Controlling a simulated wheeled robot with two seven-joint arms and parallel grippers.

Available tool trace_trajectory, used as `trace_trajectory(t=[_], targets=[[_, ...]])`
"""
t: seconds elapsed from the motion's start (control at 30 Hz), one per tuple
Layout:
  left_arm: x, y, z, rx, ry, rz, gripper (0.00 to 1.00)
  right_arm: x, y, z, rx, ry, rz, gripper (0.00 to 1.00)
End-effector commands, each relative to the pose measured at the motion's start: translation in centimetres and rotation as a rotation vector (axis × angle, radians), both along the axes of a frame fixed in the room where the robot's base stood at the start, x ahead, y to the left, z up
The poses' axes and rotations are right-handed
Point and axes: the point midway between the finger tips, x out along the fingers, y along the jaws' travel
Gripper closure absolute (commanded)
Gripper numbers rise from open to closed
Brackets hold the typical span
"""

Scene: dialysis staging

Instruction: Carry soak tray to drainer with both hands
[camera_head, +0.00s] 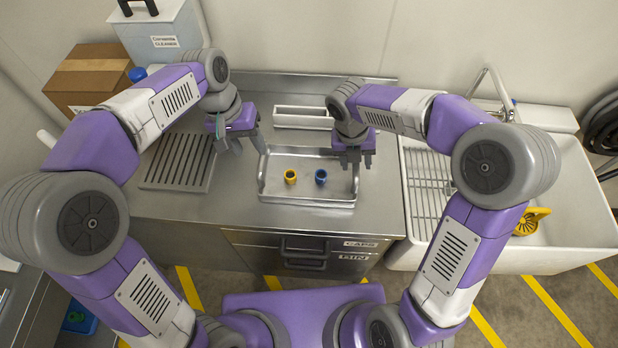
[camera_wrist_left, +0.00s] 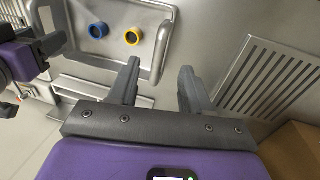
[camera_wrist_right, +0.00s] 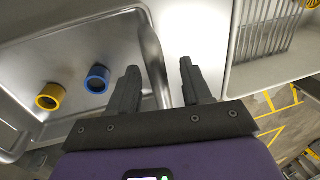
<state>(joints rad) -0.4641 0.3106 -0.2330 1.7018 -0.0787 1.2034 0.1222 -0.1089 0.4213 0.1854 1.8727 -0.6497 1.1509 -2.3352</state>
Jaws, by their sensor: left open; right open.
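The soak tray (camera_head: 305,198) is a shallow metal tray with bar handles at its ends, lying level on the steel counter. A yellow cup-like cap (camera_head: 290,176) and a blue one (camera_head: 321,176) stand inside it. My left gripper (camera_head: 238,145) is open and empty beside the tray's left end; the left wrist view shows the handle (camera_wrist_left: 166,48) just beyond its fingertips. My right gripper (camera_head: 356,162) is open above the right end; in the right wrist view that handle (camera_wrist_right: 153,62) appears between its fingers, not visibly gripped. A slotted drainer plate (camera_head: 180,162) lies left of the tray.
A narrow white bin (camera_head: 303,118) stands behind the tray. A cardboard box (camera_head: 88,78) and a grey-white container (camera_head: 163,42) are at the back left. A white sink (camera_head: 575,205) with a wire rack (camera_head: 426,185) is at the right. The drainer plate is empty.

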Motion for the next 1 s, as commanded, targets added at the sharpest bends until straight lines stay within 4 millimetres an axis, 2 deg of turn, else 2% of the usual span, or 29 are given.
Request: trace_trajectory(t=[0.13,0.27,0.37,0.8,1.0], targets=[[0.1,0.4,2.0,0.000,-0.002,0.000,0.51,0.0,0.0,0.0,0.000,0.000,0.000,0.51],[0.1,0.6,2.7,0.000,0.000,0.000,0.51,0.0,0.0,0.2,0.000,-0.001,0.000,0.51],[0.0,0.6,2.9,0.001,0.001,0.000,0.51,0.1,0.2,1.0,0.001,-0.002,-0.001,0.51],[0.1,0.6,2.8,0.000,0.001,0.000,0.51,0.3,1.9,9.6,0.001,-0.003,0.000,0.51],[0.1,0.6,2.8,0.000,0.001,0.000,0.51,0.4,2.3,11.5,0.001,-0.001,0.000,0.51]])
